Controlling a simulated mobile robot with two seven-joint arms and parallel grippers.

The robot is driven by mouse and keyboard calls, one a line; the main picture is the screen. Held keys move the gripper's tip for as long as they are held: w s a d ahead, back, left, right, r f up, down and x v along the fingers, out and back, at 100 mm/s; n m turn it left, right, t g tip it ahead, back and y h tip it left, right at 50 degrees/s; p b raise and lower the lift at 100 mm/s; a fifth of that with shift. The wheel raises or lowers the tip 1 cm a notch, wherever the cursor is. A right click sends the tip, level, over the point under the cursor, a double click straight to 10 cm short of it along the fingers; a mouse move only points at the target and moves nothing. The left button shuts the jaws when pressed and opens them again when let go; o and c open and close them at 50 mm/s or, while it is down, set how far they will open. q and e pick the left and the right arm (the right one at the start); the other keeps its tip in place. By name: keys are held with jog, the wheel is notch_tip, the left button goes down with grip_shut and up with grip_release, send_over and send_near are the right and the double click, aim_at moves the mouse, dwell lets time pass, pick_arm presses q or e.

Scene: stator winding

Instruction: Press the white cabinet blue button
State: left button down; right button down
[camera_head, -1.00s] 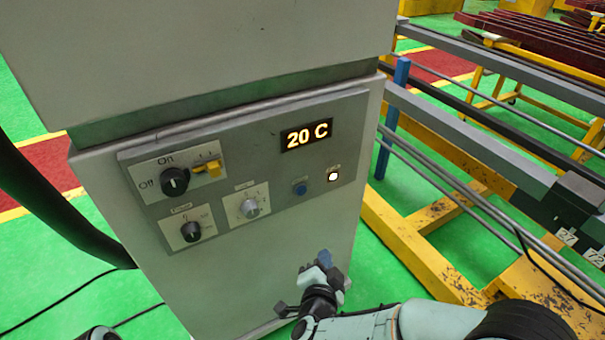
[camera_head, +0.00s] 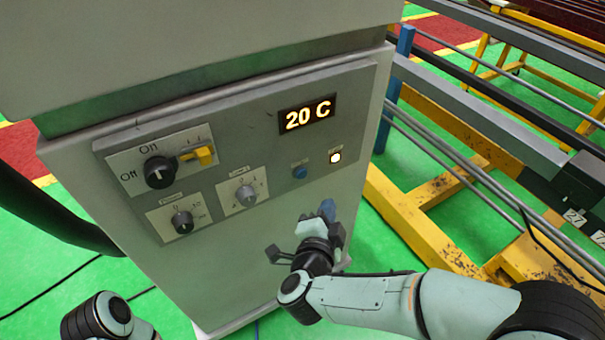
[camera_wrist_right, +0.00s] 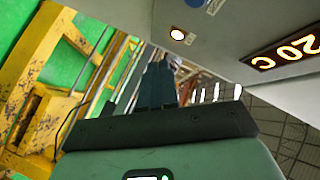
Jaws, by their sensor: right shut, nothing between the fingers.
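The white cabinet (camera_head: 270,215) stands in front of me with a grey control panel. The round blue button (camera_head: 299,172) is on the panel's lower right, left of a lit white lamp (camera_head: 335,158). In the right wrist view the blue button (camera_wrist_right: 193,2) is cut by the top edge, beside the lamp (camera_wrist_right: 177,34). My right gripper (camera_head: 327,209) is shut and empty, below and a little right of the button, apart from it. Its closed fingers show in the right wrist view (camera_wrist_right: 158,85). Part of my left arm shows at the lower left; its gripper is out of view.
The panel also carries a 20 C display (camera_head: 307,115), a black knob (camera_head: 159,172), a yellow switch (camera_head: 203,155) and two smaller knobs. A yellow frame (camera_head: 400,215) with grey rails stands close on the right. A thick black hose (camera_head: 50,215) hangs at the left.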

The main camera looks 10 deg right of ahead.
aim_at(301, 174)
jog(key=w+a, duration=0.2)
jog(key=w, duration=0.5)
jog(key=shift+a+p, duration=0.3)
jog(key=shift+p, duration=0.1)
jog(key=shift+w, duration=0.1)
dwell(1.5)
jog(key=shift+w+a, duration=0.1)
jog(key=shift+w, duration=0.2)
jog(key=shift+w+a+p, duration=0.15)
jog(key=shift+w+p, duration=0.15)
jog(key=shift+w, duration=0.05)
dwell(0.6)
jog(key=shift+s, duration=0.1)
jog(key=shift+s+d, duration=0.3)
jog(key=shift+s, duration=0.35)
jog(key=shift+s, duration=0.1)
